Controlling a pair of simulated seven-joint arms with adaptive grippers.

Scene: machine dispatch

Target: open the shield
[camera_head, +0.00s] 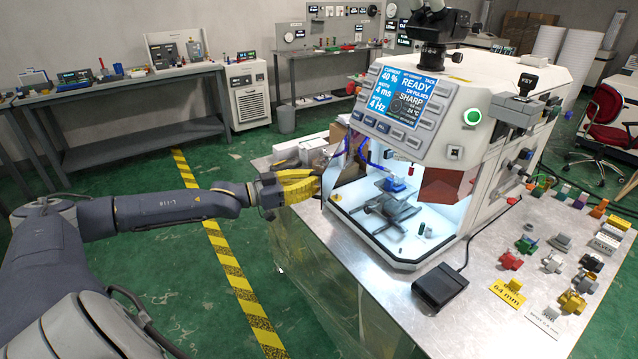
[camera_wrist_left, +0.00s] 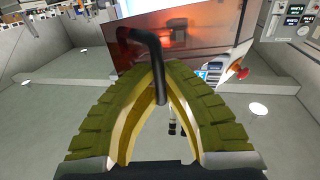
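The shield (camera_wrist_left: 188,48) shows in the left wrist view as a dark, reddish tinted see-through panel across the top middle. A black bent handle (camera_wrist_left: 147,36) stands out from it. My left gripper (camera_wrist_left: 159,72) has yellow ribbed fingers that come together at the tips around the handle's lower bar. In the head view the left gripper (camera_head: 318,184) is at the left side of the white machine (camera_head: 487,120), and its fingers hide the handle there. My right gripper shows in neither view.
The machine's lit chamber (camera_head: 405,235) holds a grey fixture (camera_head: 390,208). A black pedal (camera_head: 440,286) lies on the metal table (camera_head: 400,312) in front. Several coloured parts and label cards stand at the right.

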